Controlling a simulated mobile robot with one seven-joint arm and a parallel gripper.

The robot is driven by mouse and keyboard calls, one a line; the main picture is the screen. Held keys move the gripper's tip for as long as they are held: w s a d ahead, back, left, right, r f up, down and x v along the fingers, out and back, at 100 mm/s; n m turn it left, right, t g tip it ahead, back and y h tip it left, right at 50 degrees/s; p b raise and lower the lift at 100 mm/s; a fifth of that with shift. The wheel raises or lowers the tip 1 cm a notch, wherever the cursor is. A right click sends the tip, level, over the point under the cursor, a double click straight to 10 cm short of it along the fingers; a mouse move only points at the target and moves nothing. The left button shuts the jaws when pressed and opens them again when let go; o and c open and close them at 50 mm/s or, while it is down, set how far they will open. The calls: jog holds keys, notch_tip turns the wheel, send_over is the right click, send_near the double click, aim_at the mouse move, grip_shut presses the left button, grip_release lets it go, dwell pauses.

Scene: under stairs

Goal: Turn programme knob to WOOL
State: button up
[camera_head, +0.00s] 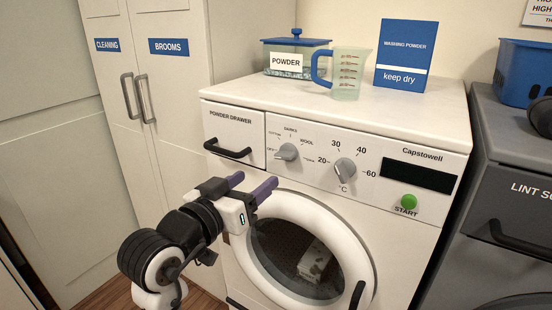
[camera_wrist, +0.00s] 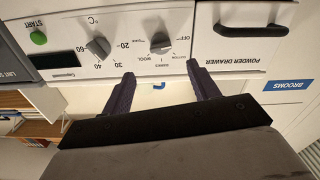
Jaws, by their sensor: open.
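The programme knob (camera_head: 287,152) is a grey dial with a raised bar, on the white washing machine's front panel, right of the powder drawer (camera_head: 230,137). Its bar lies roughly sideways, apparently toward the OFF mark at left. The WOOL label (camera_head: 307,142) is at its upper right. In the upside-down wrist view, the knob (camera_wrist: 160,43) shows beyond and between my fingertips. My gripper (camera_head: 252,183) is open and empty, its purple fingers in front of the machine, below and left of the knob, apart from it. It also shows in the wrist view (camera_wrist: 160,73).
The temperature knob (camera_head: 345,169) and green START button (camera_head: 409,202) are to the right. The drawer handle (camera_head: 228,151) and round door (camera_head: 312,255) protrude nearby. A powder box (camera_head: 292,55), measuring jug (camera_head: 349,76) and blue carton (camera_head: 405,54) stand on top.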

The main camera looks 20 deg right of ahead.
aim_at(282, 159)
jog(key=p+x, duration=0.1)
jog(key=x, duration=1)
jog(key=shift+w+d, duration=0.2)
jog(key=shift+w, duration=0.05)
jog(key=c, duration=1)
